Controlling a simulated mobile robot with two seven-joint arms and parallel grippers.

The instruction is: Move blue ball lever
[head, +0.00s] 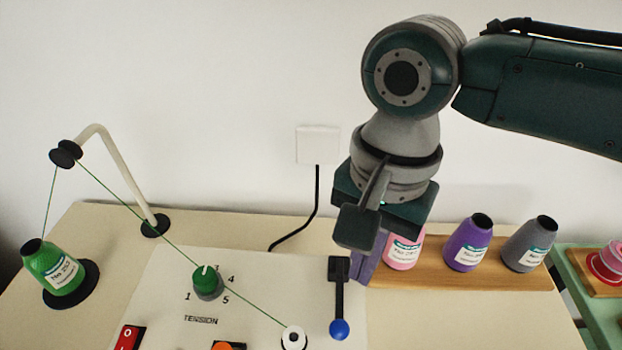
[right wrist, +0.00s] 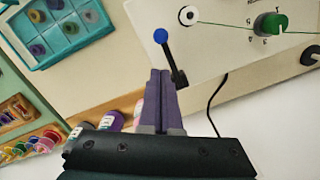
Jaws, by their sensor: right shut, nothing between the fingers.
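The blue ball lever (head: 339,328) is a black arm with a blue ball at its lower end, on the right edge of the white panel in the head view. In the right wrist view its blue ball (right wrist: 161,36) is beyond my fingertips, and its black arm runs down close beside them. My right gripper (head: 366,268) is above and just right of the lever's upper end. It is shut and empty, with its fingers (right wrist: 160,75) together. I cannot tell whether the fingers touch the lever arm. My left gripper is not in view.
The panel (head: 255,265) carries a green tension knob (head: 207,282), a red switch (head: 129,338) and a white eyelet (head: 294,338). A green thread runs from a cone (head: 55,270) over a bent guide. A wooden rack (head: 415,274) with several cones stands right of the gripper.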

